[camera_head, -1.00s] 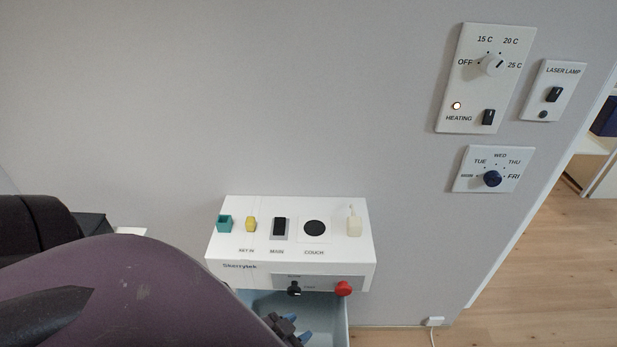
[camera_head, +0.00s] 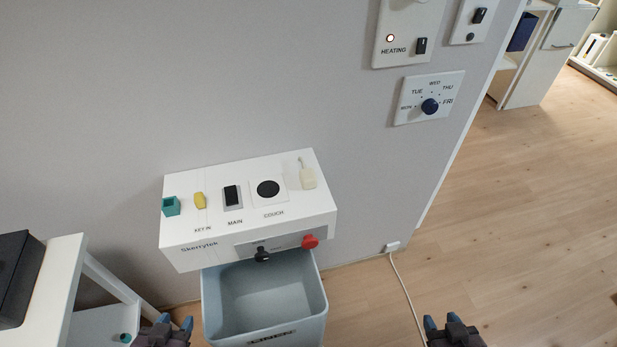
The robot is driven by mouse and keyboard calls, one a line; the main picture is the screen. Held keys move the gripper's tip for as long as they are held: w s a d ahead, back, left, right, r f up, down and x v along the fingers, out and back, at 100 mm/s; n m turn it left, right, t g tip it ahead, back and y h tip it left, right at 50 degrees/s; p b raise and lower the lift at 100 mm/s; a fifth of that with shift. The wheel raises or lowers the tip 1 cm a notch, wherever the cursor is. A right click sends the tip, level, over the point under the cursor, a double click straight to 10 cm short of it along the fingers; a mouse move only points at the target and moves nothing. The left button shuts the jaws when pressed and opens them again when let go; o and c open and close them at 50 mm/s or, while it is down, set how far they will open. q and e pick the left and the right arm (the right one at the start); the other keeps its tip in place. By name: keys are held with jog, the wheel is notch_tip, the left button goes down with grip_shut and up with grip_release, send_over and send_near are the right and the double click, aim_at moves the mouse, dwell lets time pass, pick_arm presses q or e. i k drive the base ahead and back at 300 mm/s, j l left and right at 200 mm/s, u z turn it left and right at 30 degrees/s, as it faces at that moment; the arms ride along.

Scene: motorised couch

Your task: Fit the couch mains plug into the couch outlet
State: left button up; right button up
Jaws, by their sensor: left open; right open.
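A white Skerrytek box (camera_head: 290,222) is mounted on the wall. The couch outlet (camera_head: 268,188) is a round black face on a white square plate on its top, labelled COUCH. A cream plug-like piece (camera_head: 307,178) with a thin stem stands to its right; I cannot tell for sure that it is the couch mains plug. My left gripper (camera_head: 175,322) is open at the bottom edge, below and left of the box. My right gripper (camera_head: 441,321) is open at the bottom edge, right of the box. Both look empty and apart from everything.
The box also carries a teal socket (camera_head: 171,206), a yellow key (camera_head: 200,200), a MAIN switch (camera_head: 231,196), a black knob (camera_head: 262,254) and a red knob (camera_head: 310,241). A grey-blue bin (camera_head: 313,290) stands below. A white cable (camera_head: 404,285) runs from a wall fitting (camera_head: 392,246). A white table (camera_head: 60,270) is left.

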aim_at(307, 179)
jog(key=k+l, duration=0.1)
jog(key=l, duration=0.25)
jog(key=k+l+u, duration=0.1)
jog(key=l, duration=0.2)
jog(key=l+u, duration=0.1)
jog(key=l, duration=0.35)
jog(key=k+l+u, duration=0.1)
jog(key=l, duration=0.3)
jog(key=i+l+u, duration=0.1)
jog(key=l, duration=0.15)
jog(key=i+l, duration=0.15)
jog(key=l, duration=0.15)
jog(key=i+l+u, duration=0.15)
jog(key=l, duration=0.15)
jog(key=i+l+u, duration=0.1)
jog(key=i+l, duration=0.3)
